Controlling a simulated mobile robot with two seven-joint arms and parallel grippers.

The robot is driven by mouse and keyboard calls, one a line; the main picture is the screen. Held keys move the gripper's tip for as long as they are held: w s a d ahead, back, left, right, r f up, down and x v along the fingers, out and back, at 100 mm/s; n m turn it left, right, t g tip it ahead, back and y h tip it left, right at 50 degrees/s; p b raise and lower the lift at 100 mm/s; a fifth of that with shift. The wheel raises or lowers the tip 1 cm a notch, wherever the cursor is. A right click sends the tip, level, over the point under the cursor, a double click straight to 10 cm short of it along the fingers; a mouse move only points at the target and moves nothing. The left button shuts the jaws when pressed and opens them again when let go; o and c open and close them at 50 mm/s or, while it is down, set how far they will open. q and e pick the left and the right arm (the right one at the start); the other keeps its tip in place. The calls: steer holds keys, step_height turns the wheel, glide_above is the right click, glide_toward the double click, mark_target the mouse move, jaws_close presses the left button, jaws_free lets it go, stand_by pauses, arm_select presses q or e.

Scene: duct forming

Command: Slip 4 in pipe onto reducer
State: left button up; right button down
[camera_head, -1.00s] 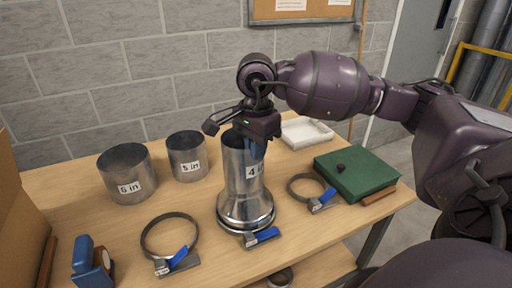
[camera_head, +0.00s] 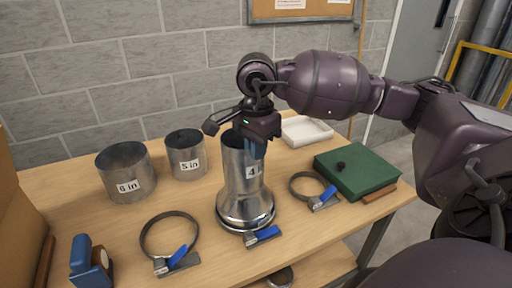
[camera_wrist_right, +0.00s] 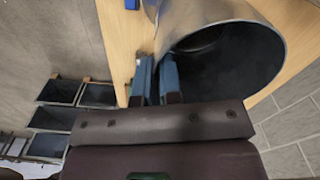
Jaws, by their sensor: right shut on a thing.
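The 4 in pipe (camera_head: 236,170) is a shiny metal tube with a "4 in" label. It stands upright at the top of the reducer (camera_head: 246,211), a flared metal piece on the table. Their seam is hard to make out, so I cannot tell how far the pipe overlaps the reducer. My right gripper (camera_head: 257,150) is shut on the wall of the pipe at its upper rim. The right wrist view shows the blue fingers (camera_wrist_right: 155,75) at the rim, beside the open pipe mouth (camera_wrist_right: 225,60). My left gripper is not in view.
The 6 in pipe (camera_head: 126,170) and 5 in pipe (camera_head: 186,155) stand to the left. Ring clamps with blue levers lie at front left (camera_head: 168,240) and right (camera_head: 312,190); another lever (camera_head: 263,236) sits at the reducer's base. A green box (camera_head: 358,172) and white tray (camera_head: 305,132) are at right.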

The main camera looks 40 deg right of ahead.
steer(key=shift+f, duration=0.2)
steer(key=shift+f, duration=0.1)
stand_by(0.4)
steer(key=c, duration=1.2)
jaws_free()
